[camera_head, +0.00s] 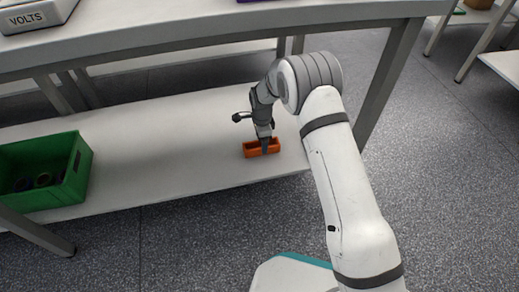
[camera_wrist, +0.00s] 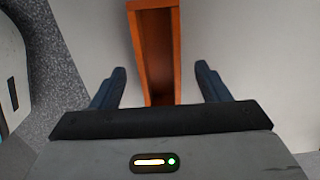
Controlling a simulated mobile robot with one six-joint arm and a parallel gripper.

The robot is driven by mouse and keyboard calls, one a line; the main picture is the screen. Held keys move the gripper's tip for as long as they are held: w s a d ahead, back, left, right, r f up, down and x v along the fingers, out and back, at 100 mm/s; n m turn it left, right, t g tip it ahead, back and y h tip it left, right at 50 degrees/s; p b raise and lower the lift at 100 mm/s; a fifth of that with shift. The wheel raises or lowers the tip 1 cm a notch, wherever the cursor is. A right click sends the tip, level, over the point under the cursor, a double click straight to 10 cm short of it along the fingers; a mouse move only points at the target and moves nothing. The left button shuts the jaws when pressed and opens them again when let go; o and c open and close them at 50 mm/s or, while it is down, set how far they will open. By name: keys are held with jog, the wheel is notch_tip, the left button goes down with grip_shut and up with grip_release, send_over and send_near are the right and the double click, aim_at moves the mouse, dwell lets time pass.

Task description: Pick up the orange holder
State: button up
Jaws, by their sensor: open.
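The orange holder (camera_head: 250,150) is a small open-topped box on the lower shelf of the bench, near its right end. My gripper (camera_head: 265,148) points down at it from above. In the wrist view the holder (camera_wrist: 177,45) lies lengthwise between the two dark fingers of my gripper (camera_wrist: 160,85). The fingers are open, with a gap on each side of the holder. The holder's near end is hidden behind the gripper body. Its inside looks empty where I can see it.
A green bin (camera_head: 75,170) with dark round items stands at the left of the lower shelf (camera_head: 170,145). The upper bench top (camera_head: 200,22) runs above the shelf. A bench leg (camera_head: 388,80) stands right of my arm. The shelf between bin and holder is clear.

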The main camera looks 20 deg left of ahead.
notch_tip(320, 180, down, 3)
jog(key=shift+f+b, duration=0.1)
jog(key=shift+b, duration=0.4)
jog(key=shift+s, duration=0.15)
jog(key=c, duration=1.1)
jog(key=shift+r, duration=0.25)
